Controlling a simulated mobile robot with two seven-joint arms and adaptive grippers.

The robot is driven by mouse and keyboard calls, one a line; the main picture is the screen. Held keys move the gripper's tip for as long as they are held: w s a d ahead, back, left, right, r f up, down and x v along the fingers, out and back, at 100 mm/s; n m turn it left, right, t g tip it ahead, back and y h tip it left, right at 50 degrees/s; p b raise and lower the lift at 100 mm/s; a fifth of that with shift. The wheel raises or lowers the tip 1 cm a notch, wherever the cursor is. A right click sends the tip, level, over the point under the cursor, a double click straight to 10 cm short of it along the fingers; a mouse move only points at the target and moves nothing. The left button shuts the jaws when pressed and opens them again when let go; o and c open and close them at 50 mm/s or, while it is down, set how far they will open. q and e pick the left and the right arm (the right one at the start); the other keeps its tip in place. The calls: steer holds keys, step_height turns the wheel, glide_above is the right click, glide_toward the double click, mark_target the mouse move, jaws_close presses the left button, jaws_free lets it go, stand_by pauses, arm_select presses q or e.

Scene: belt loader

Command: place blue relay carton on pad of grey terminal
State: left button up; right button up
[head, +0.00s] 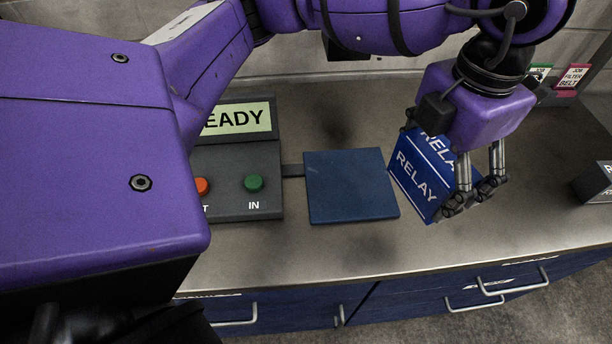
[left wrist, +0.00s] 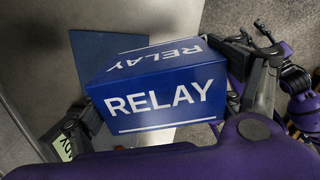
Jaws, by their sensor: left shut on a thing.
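The blue relay carton (head: 417,184) has white RELAY lettering and is tilted just right of the pad in the head view. My left gripper (head: 471,197) is shut on it from the right. The carton (left wrist: 165,98) fills the middle of the left wrist view. I cannot tell how high it is above the counter. The pad (head: 350,186) is a flat dark blue square, bare, joined by a short bar to the grey terminal (head: 240,165). Part of the pad (left wrist: 97,48) shows behind the carton in the left wrist view.
The terminal has a READY screen (head: 238,119), a red-orange button (head: 202,186) and a green IN button (head: 253,183). A dark block (head: 595,182) stands at the counter's right. Small job cards (head: 573,76) stand at the back right. The counter front beyond the pad is clear.

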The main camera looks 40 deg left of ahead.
arm_select(q)
steer(key=shift+n, duration=0.3)
steer(key=shift+a, duration=0.1)
steer(key=a+f, duration=0.3)
steer(key=a, duration=0.1)
steer(key=w+a+f, duration=0.1)
steer(key=a+f, duration=0.2)
steer(key=a, duration=0.2)
steer(key=a+f+p, duration=0.1)
steer(key=a+f, duration=0.2)
steer(key=a, duration=0.1)
steer(key=shift+w+a+f, duration=0.2)
steer(key=shift+w+f, duration=0.1)
steer(key=shift+w, duration=0.05)
steer(key=shift+w+a+f, duration=0.1)
steer(key=shift+f, duration=1.55)
